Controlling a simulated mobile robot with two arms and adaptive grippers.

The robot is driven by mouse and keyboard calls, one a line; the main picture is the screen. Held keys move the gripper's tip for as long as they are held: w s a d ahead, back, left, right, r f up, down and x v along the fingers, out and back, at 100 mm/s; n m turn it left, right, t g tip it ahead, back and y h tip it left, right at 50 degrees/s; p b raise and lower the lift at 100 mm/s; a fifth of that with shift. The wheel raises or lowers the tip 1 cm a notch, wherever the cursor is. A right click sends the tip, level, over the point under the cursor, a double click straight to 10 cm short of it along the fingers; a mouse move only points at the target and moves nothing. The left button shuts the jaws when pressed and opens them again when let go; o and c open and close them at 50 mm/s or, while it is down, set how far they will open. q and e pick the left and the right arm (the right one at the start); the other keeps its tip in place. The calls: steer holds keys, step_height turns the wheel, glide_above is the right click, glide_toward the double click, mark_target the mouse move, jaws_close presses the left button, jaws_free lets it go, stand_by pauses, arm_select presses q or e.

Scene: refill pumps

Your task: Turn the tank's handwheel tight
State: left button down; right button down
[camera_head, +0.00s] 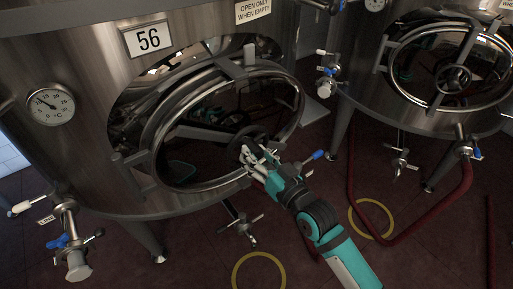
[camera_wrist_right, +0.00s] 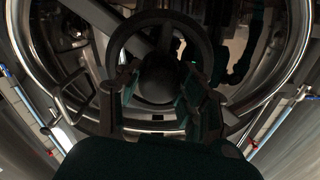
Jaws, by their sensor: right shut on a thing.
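The tank's handwheel (camera_head: 240,143) sits at the middle of the round manway door of tank 56, in the head view. In the right wrist view the handwheel (camera_wrist_right: 125,32) is a dark ring around a hub, straight ahead. My right gripper (camera_head: 252,155) reaches it from the lower right and is shut on the handwheel. In the right wrist view its fingers (camera_wrist_right: 158,105) stand either side of the dark hub area; the exact contact is too dark to see. The manway door (camera_head: 160,165) has a shiny rim and a crossbar. My left gripper is not in view.
The tank (camera_head: 95,120) bears a dial gauge (camera_head: 50,107) and a "56" plate (camera_head: 147,39). A valve (camera_head: 72,240) juts out at lower left. A second tank (camera_head: 370,100) stands at the right, with a red hose (camera_head: 440,205) on the floor. Yellow rings (camera_head: 259,253) mark the floor.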

steer(key=m+p, duration=0.2)
steer(key=m, duration=0.3)
steer(key=shift+r+m+p, duration=0.15)
steer(key=shift+m+p, duration=0.15)
steer(key=shift+p, duration=0.05)
steer(key=m+p, duration=0.1)
steer(key=m, duration=0.3)
steer(key=shift+m, duration=0.4)
steer(key=c, duration=0.8)
jaws_free()
steer(key=shift+c, duration=0.2)
steer(key=shift+s, duration=0.15)
steer(key=v, duration=1.1)
steer(key=shift+s+d, duration=0.25)
steer(key=shift+s, duration=0.05)
